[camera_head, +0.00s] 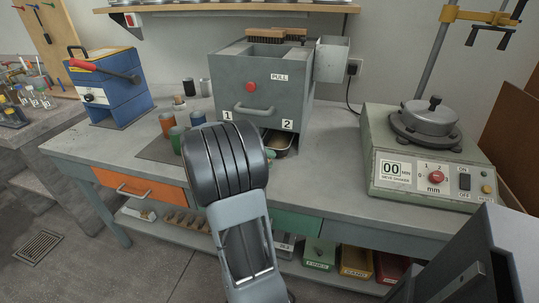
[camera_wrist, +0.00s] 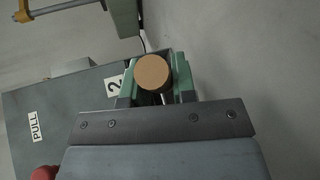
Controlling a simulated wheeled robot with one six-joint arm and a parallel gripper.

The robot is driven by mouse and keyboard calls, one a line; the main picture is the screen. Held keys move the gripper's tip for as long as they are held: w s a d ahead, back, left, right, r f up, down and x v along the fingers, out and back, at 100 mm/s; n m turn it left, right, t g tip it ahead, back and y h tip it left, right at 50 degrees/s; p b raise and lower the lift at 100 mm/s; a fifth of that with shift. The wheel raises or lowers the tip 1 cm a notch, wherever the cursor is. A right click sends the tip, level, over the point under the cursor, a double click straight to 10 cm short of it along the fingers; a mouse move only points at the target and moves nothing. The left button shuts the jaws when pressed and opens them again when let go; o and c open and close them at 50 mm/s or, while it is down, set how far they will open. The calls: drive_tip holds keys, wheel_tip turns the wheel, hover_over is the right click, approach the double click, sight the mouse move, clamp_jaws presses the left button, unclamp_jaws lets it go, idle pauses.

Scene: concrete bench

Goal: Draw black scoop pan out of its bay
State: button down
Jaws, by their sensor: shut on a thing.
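In the head view, a pan with a shiny rim and tan contents (camera_head: 281,148) shows in the lower bay under label 2 of the grey box (camera_head: 238,86); my forearm hides its near side. In the wrist view, a round tan handle end (camera_wrist: 152,74) sits between the green jaws of my gripper (camera_wrist: 155,86), beside label 2. My gripper is shut on this handle. The pan body is not clear in the wrist view, and bay 1 is hidden.
The box has a red knob (camera_head: 250,87) and a bar handle (camera_head: 253,109). Coloured cups (camera_head: 167,124) stand left of my arm. A grey machine with a round pot (camera_head: 430,121) stands at right. Bare bench (camera_head: 335,165) lies between box and machine.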

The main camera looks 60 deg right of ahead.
drive_tip(key=shift+s+a, duration=0.15)
drive_tip(key=shift+a, duration=0.5)
drive_tip(key=shift+s+a, duration=0.15)
drive_tip(key=shift+a, duration=0.45)
drive_tip(key=c, duration=0.8)
unclamp_jaws()
drive_tip(key=shift+c, duration=0.2)
drive_tip(key=p+v, duration=0.1)
drive_tip(key=v, duration=1.2)
drive_tip(key=shift+w+a+r+p, duration=0.1)
drive_tip(key=shift+w+a+p, duration=0.2)
drive_tip(key=shift+p, duration=0.05)
drive_tip(key=shift+r, duration=0.1)
